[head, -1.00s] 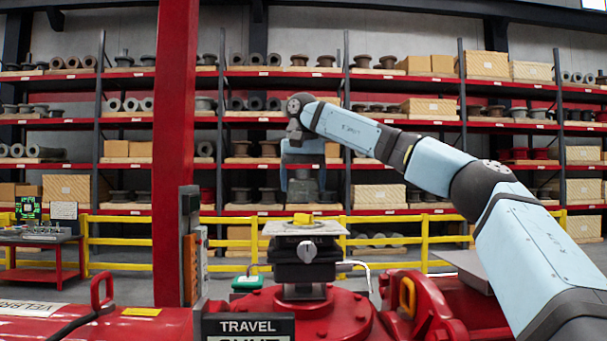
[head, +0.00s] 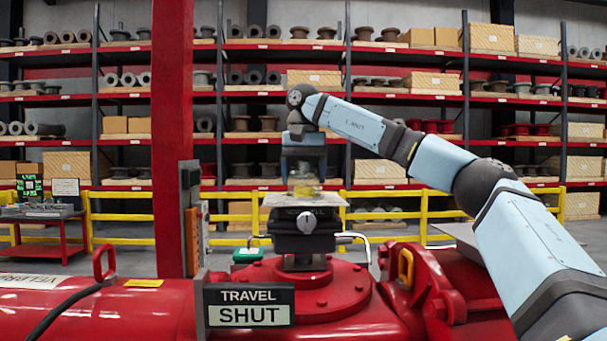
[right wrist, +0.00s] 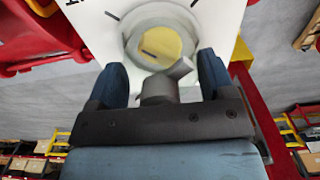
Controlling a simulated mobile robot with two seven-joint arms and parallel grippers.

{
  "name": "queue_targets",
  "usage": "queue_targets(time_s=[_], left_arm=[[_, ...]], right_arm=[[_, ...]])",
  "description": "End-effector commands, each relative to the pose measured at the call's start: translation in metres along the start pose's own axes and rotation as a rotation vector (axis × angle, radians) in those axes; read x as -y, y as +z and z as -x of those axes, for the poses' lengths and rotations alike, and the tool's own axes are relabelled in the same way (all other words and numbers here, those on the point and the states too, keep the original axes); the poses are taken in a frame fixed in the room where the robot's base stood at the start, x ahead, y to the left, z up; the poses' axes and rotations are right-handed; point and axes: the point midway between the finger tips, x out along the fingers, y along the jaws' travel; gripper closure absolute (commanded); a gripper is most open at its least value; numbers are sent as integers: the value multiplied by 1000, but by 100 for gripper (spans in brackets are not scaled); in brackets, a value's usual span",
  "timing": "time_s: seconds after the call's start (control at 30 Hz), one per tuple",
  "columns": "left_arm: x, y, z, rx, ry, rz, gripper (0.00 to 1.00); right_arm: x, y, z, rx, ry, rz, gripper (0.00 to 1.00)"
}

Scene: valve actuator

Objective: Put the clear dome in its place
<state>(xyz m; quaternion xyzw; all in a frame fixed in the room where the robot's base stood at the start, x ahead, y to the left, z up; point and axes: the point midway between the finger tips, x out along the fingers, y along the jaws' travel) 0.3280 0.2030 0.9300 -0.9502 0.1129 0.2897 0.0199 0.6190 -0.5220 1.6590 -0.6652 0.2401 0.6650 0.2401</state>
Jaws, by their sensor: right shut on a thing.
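The clear dome (head: 303,187) is a faint see-through shell in the head view, over the yellow indicator on the actuator's pale top plate (head: 330,200). My right gripper (head: 303,176) points down from above, shut on the dome. In the right wrist view its two blue fingers (right wrist: 162,66) stand either side of the dome (right wrist: 135,42), and a yellow disc (right wrist: 165,45) shows through it. The dome is at or just above the plate; I cannot tell whether its rim touches. My left gripper is not in view.
The actuator's dark body (head: 303,238) stands on a red round flange (head: 340,290). A sign reading TRAVEL SHUT (head: 250,306) is in front. A red post (head: 172,130) rises to the left. A yellow railing (head: 425,215) and stocked shelves are behind.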

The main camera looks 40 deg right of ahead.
Motion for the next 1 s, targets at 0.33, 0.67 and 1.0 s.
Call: queue_targets(time_s=[0.33, 0.67, 1.0], left_arm=[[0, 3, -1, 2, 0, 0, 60], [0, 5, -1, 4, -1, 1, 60], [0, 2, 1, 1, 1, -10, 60]], right_arm=[[0, 0, -7, 0, -1, 0, 52], [0, 0, -10, 0, 0, 0, 0], [0, 0, -3, -1, 0, 0, 0]])
